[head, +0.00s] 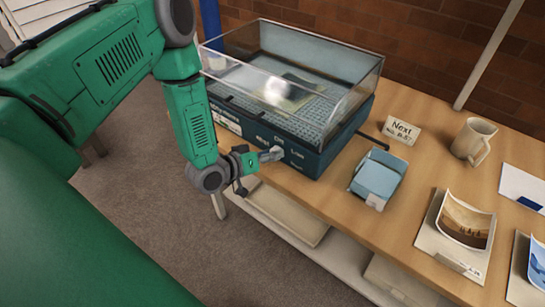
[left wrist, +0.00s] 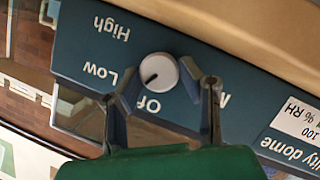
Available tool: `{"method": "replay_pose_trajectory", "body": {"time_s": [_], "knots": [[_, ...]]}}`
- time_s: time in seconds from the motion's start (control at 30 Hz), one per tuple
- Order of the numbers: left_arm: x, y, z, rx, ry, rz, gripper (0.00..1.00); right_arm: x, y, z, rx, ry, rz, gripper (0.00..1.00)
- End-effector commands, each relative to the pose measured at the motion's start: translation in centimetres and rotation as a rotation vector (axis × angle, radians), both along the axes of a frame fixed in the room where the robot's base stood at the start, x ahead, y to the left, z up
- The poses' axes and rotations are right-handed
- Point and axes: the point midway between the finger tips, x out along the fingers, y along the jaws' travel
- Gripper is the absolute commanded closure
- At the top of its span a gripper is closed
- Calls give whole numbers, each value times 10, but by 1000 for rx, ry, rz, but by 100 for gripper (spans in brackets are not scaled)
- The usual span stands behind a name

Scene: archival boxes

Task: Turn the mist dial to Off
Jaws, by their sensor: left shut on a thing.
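The mist dial (left wrist: 159,71) is a round pale knob with a dark pointer mark on a dark blue panel (left wrist: 215,45). In the left wrist view the labels are upside down: High, Low and a partly covered Off. The mark points down and left in that view, between Low and Off. My left gripper (left wrist: 160,72) is shut on the dial, one finger on each side. In the head view my left gripper (head: 275,154) is at the front of the humidity dome's blue base (head: 310,163), and I cannot make out the dial there. My right gripper is not in view.
The clear-lidded dome stands on a wooden table (head: 330,205). To its right are a blue tray (head: 378,178), a "Next" card (head: 401,130), a beige mug (head: 473,140) and photo prints (head: 466,222). A lower shelf (head: 275,212) lies under the table. A brick wall is behind.

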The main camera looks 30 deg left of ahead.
Motion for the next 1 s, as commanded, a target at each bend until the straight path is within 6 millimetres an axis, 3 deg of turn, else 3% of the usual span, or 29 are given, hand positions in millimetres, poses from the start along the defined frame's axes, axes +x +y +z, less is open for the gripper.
{"method": "replay_pose_trajectory", "body": {"time_s": [0.03,0.5,1.0], "knots": [[-4,2,-8,-43,19,1,96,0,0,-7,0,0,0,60],[-4,3,-10,-396,47,2,96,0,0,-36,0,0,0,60],[-4,4,-9,-513,58,2,96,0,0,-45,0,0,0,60]]}}
